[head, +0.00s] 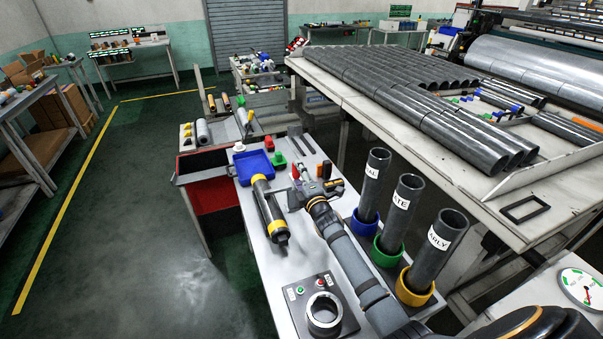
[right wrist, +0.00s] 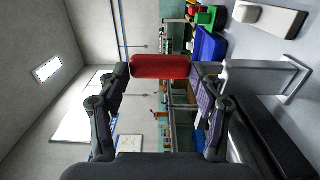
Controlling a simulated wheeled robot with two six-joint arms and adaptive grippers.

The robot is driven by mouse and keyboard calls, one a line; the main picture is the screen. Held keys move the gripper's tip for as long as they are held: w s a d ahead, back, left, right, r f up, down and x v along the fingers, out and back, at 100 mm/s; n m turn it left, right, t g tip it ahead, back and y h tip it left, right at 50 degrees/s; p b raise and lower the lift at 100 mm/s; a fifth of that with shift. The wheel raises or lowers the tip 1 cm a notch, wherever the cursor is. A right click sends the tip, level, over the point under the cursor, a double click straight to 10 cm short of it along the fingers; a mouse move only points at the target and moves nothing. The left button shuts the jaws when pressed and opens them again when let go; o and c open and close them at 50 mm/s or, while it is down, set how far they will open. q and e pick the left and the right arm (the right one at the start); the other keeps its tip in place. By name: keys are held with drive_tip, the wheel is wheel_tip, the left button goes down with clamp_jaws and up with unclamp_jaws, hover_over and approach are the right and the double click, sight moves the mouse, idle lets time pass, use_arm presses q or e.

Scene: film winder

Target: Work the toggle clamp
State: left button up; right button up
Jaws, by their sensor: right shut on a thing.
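The toggle clamp's red handle (head: 295,172) stands up near the middle of the narrow light work table. In the right wrist view the red handle (right wrist: 160,67) lies across between my fingertips. My right gripper (head: 302,183) is shut on this handle; it also shows in the right wrist view (right wrist: 160,72), with a pad at each end of the red grip. The clamp's metal base is mostly hidden behind my gripper in the head view. A dark roller with yellow bands (head: 271,212) is just left of my gripper. My left gripper is not in view.
A blue tray (head: 253,166) and a green block (head: 278,159) lie beyond the roller. Three labelled dark tubes stand in blue (head: 365,222), green (head: 387,251) and yellow (head: 414,288) cups right of my arm. A button panel with a ring (head: 324,314) is in front.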

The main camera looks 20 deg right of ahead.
drive_tip(key=shift+w+r, duration=0.1)
drive_tip(key=shift+r, duration=0.2)
drive_tip(key=o, duration=1.7)
drive_tip(key=shift+w+a+f, duration=0.1)
drive_tip(key=shift+a+f, duration=0.05)
drive_tip(key=shift+f, duration=0.05)
drive_tip(key=shift+s, duration=0.2)
drive_tip(key=s, duration=1.1)
drive_tip(key=shift+s+a, duration=0.3)
drive_tip(key=shift+s, duration=0.05)
